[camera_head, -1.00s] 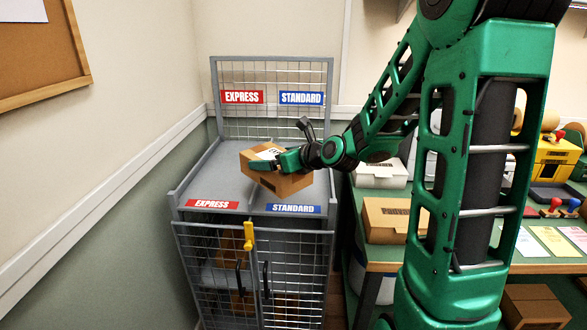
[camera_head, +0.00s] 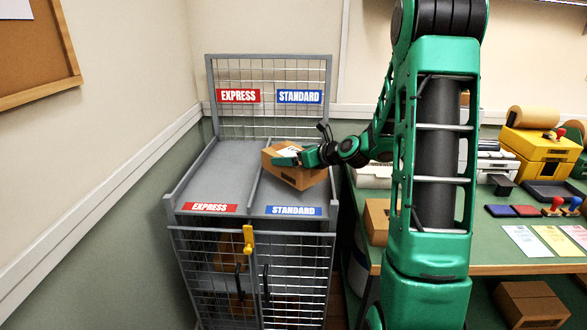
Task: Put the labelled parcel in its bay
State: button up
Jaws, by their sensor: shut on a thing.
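The brown cardboard parcel (camera_head: 297,178) has a white label (camera_head: 289,151) on top, whose print is too small to read. My gripper (camera_head: 299,158) is shut on the parcel at its top right. The parcel is over the right, STANDARD side of the grey wire-mesh rack; I cannot tell if it touches the shelf. The express bay (camera_head: 206,176) on the left is empty, with red EXPRESS signs at back and front. The standard bay (camera_head: 258,202) has blue STANDARD signs at back and front. A low divider separates the bays, partly hidden behind the parcel.
Mesh doors with a yellow latch (camera_head: 248,238) close the rack's lower part, with brown boxes behind them. A green workbench (camera_head: 480,248) stands at right with stamps, cards and a yellow machine (camera_head: 545,150). A wall is close on the left.

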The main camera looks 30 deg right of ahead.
jog(key=shift+w+d+f, duration=0.2)
jog(key=shift+d+f, duration=0.1)
jog(key=shift+d, duration=0.15)
jog(key=shift+f, duration=1.95)
jog(key=shift+f, duration=0.15)
jog(key=o, duration=1.2)
